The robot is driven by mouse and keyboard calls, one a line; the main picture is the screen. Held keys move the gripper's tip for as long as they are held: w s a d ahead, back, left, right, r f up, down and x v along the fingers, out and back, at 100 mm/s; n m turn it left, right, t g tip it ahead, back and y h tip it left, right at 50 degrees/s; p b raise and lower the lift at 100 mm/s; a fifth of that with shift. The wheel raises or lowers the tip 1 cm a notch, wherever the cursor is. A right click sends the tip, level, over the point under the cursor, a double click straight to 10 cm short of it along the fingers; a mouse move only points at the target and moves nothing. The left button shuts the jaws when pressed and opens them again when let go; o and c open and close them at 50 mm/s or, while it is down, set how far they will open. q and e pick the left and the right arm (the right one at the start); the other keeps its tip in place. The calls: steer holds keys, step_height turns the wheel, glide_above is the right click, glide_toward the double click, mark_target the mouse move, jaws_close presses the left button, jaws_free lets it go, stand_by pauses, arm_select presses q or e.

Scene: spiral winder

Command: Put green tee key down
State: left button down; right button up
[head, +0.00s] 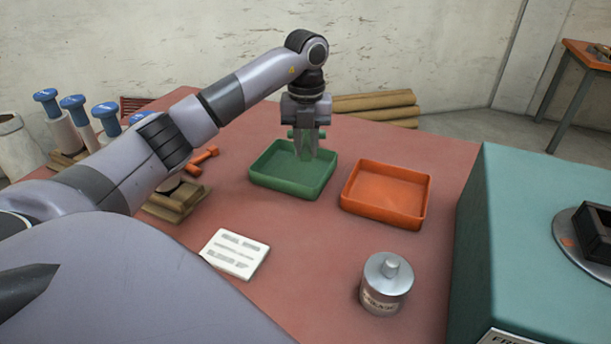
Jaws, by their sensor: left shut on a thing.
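My left gripper (307,148) points down over the green tray (262,180), near its back right part. It is shut on the green tee key (293,133), whose end shows just left of the fingers. Most of the key is hidden by the fingers or blends with the tray, so I cannot tell whether it touches the tray floor. The green tray lies on the red tabletop. My right gripper is not in view.
An orange tray (385,193) sits right of the green one. A white card (236,254), a metal jar (386,283) and a teal machine (520,220) stand nearer.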

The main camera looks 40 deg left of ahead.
mark_target(306, 148)
arm_select(q)
step_height(306, 148, down, 3)
steer(key=shift+f, duration=2.25)
steer(key=shift+f, duration=0.1)
steer(key=c, duration=1.3)
jaws_free()
steer(key=shift+f, duration=0.1)
steer(key=shift+o, duration=0.2)
step_height(306, 148, up, 11)
steer(key=shift+r, duration=0.7)
